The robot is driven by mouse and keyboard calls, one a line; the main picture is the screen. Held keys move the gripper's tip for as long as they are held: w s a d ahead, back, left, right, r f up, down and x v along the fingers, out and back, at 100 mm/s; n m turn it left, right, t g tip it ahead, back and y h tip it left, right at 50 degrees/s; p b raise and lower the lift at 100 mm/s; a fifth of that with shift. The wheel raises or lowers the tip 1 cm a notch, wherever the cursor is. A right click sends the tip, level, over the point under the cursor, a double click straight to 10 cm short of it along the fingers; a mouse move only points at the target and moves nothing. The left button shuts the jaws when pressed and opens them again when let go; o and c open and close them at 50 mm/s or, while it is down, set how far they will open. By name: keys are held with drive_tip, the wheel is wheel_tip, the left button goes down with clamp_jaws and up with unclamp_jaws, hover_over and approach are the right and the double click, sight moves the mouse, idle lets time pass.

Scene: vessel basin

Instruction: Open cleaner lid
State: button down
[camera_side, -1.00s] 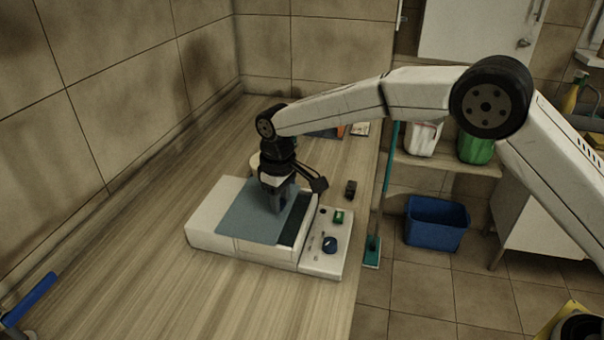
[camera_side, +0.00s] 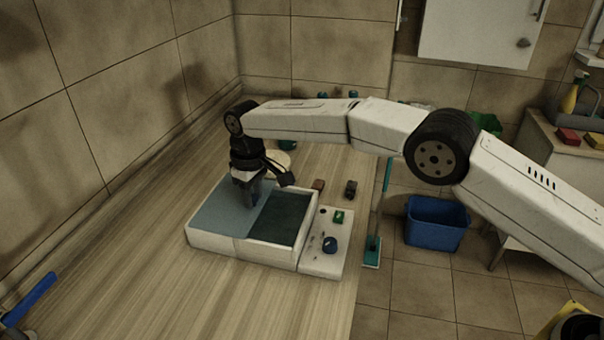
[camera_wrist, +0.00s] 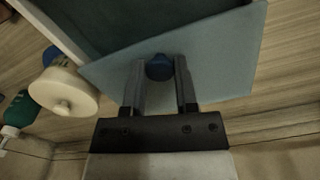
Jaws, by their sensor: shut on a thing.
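The cleaner is a white box (camera_side: 212,241) on the wooden counter, with a control panel (camera_side: 322,262) on its right. Its flat blue-grey lid (camera_side: 221,214) covers the left part of the top. The right part is uncovered and shows a dark basin (camera_side: 284,220). My gripper (camera_side: 253,200) is over the lid near its right side. In the wrist view my gripper (camera_wrist: 160,80) is shut on a round blue knob (camera_wrist: 159,67) on the lid (camera_wrist: 225,60). The dark basin (camera_wrist: 120,22) shows beyond the lid's edge there.
A cream round container (camera_wrist: 62,92) and a green bottle (camera_wrist: 22,108) stand close to the cleaner in the wrist view. A small dark block (camera_side: 351,188) lies behind the panel.

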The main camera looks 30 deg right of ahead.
drive_tip(key=shift+w+a, duration=0.15)
drive_tip(key=shift+w, duration=0.15)
drive_tip(key=shift+c, duration=1.9)
unclamp_jaws()
drive_tip(key=shift+s, duration=0.1)
drive_tip(key=shift+r, duration=3.9)
